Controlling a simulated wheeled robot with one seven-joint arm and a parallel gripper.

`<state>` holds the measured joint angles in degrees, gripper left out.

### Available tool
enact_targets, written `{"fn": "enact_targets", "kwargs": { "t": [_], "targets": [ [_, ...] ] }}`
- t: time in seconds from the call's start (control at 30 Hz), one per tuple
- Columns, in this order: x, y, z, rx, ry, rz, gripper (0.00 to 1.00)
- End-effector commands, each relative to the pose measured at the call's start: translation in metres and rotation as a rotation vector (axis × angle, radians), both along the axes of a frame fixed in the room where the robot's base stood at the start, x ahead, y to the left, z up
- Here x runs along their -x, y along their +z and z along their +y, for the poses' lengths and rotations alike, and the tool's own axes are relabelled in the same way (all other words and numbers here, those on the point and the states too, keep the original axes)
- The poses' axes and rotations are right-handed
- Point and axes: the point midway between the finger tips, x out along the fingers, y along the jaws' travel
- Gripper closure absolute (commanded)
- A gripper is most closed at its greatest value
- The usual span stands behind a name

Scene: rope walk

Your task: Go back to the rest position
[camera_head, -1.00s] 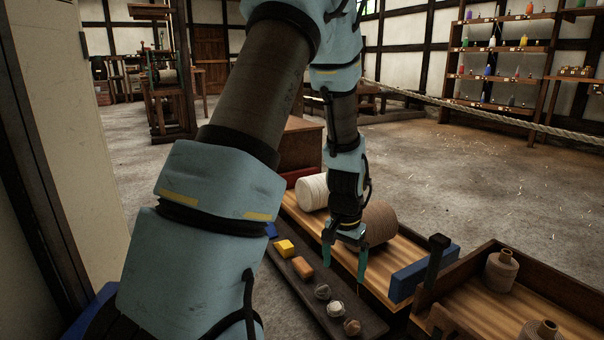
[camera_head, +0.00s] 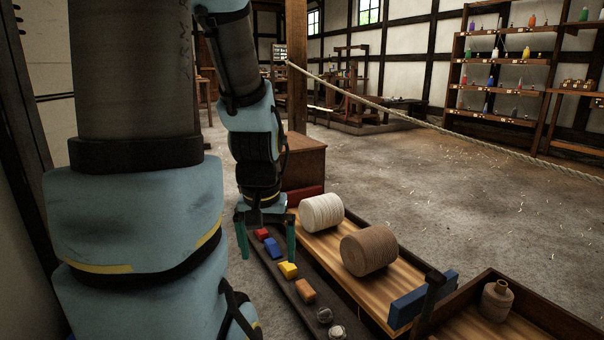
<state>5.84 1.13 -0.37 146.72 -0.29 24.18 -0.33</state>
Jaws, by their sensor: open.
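My gripper (camera_head: 266,248) points downward at the left end of the dark strip holding small blocks and balls. Its two green fingers are spread apart with nothing held between them. A red block (camera_head: 262,234) and a blue block (camera_head: 272,248) show between the fingers in the picture; I cannot tell how far above them the fingertips are. My arm fills the left side of the view and hides what lies behind it.
A wooden tray holds a cream spool (camera_head: 321,213) and a brown spool (camera_head: 367,250). A rope (camera_head: 440,129) spans the room.

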Motion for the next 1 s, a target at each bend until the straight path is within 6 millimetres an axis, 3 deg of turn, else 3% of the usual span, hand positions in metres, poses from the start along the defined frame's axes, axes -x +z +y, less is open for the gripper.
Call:
{"fn": "enact_targets", "kwargs": {
  "t": [0.03,0.1,0.7,0.9,1.0],
  "targets": [
    [0.000,0.031,0.000,0.000,0.000,0.000,0.00],
    [0.000,0.053,0.000,0.000,-0.001,0.000,0.00],
    [0.000,0.235,0.000,0.000,-0.001,0.000,0.00],
    [0.000,0.283,0.000,0.000,-0.001,0.000,0.00],
    [0.000,0.296,0.000,0.000,-0.001,0.000,0.00]
  ]
}}
